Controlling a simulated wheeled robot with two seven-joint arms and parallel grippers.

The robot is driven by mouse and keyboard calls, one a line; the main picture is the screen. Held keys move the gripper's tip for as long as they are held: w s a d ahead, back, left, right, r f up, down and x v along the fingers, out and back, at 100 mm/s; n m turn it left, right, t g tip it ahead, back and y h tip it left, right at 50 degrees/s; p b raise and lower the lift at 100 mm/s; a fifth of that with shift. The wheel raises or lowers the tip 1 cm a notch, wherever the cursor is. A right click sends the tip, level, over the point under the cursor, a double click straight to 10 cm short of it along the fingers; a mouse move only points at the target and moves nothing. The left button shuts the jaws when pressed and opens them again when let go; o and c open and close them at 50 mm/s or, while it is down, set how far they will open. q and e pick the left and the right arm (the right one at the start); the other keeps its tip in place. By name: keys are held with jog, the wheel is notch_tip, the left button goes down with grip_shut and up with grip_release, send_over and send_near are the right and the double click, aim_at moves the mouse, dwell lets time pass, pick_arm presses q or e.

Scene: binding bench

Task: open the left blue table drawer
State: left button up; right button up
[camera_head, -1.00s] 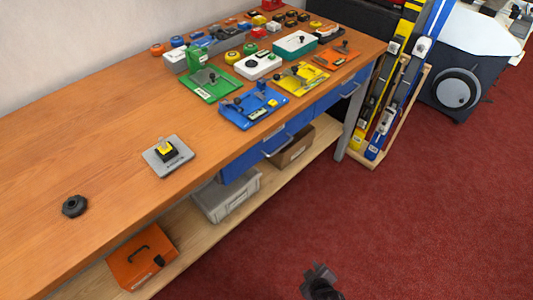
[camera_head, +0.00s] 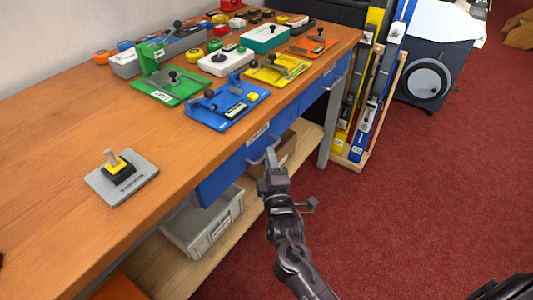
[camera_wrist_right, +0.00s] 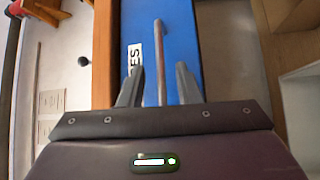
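The left blue table drawer (camera_head: 225,174) hangs under the tabletop and looks closed. It has a white label and a grey bar handle (camera_head: 262,155). My right gripper (camera_head: 271,168) is at this handle, in front of the drawer. In the right wrist view the blue drawer front (camera_wrist_right: 184,32) shows with part of its label. There the handle (camera_wrist_right: 160,38) runs between the two parted fingers of my right gripper (camera_wrist_right: 157,78), with gaps on both sides. I cannot tell how deep the handle sits between them. My left gripper is not in view.
The right blue drawer (camera_head: 313,92) is beside it. A grey bin (camera_head: 205,232) and a brown box (camera_head: 284,150) stand on the lower shelf. Colourful devices and a joystick plate (camera_head: 122,180) lie on the wooden tabletop (camera_head: 60,140). The red carpet (camera_head: 400,220) in front is clear.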

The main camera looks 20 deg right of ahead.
jog(key=shift+w+d+r, duration=0.1)
jog(key=shift+w+d, duration=0.05)
jog(key=shift+w, duration=0.65)
jog(key=shift+w+d+r, duration=0.1)
jog(key=shift+w, duration=0.7)
jog(key=shift+c, duration=0.3)
grip_shut()
